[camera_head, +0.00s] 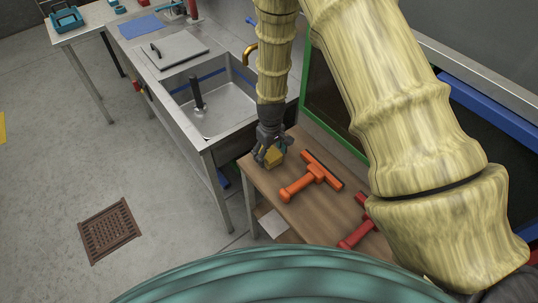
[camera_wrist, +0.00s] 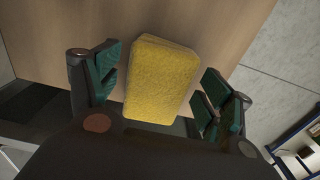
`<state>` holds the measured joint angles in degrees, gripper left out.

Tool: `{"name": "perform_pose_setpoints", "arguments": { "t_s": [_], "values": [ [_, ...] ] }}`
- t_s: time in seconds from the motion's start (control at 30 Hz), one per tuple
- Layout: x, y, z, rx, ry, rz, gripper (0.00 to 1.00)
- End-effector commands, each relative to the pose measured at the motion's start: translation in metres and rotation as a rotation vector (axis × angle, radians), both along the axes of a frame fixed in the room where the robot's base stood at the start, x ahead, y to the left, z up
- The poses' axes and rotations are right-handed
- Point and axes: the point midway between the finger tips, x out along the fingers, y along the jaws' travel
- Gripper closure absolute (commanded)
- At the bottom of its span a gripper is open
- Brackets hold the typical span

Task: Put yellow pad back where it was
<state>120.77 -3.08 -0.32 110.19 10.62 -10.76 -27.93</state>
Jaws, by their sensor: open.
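The yellow pad (camera_wrist: 160,80) is a thick block with rounded corners and lies over the wooden table top in the wrist view. My gripper (camera_wrist: 160,92) is open, with one green-padded finger on each side of the pad and a visible gap to each. In the head view my gripper (camera_head: 267,158) points down at the table's near-sink corner, and the pad (camera_head: 274,157) shows partly behind its fingers. Whether the pad rests fully on the wood is hard to tell.
An orange squeegee-like tool (camera_head: 312,178) lies right of the pad on the wooden table (camera_head: 290,208). A red tool (camera_head: 356,236) lies nearer. A metal sink (camera_head: 215,118) stands to the left. A floor drain (camera_head: 109,231) and open floor lie farther left.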

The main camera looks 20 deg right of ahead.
Motion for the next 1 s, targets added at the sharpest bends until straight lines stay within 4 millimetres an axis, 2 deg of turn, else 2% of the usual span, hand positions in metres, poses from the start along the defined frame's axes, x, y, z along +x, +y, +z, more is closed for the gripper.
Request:
{"name": "perform_pose_setpoints", "arguments": {
  "t_s": [1.0],
  "values": [
    [0.0, 0.0, 0.105, -0.001, -0.001, 0.001, 0.2]
  ]
}}
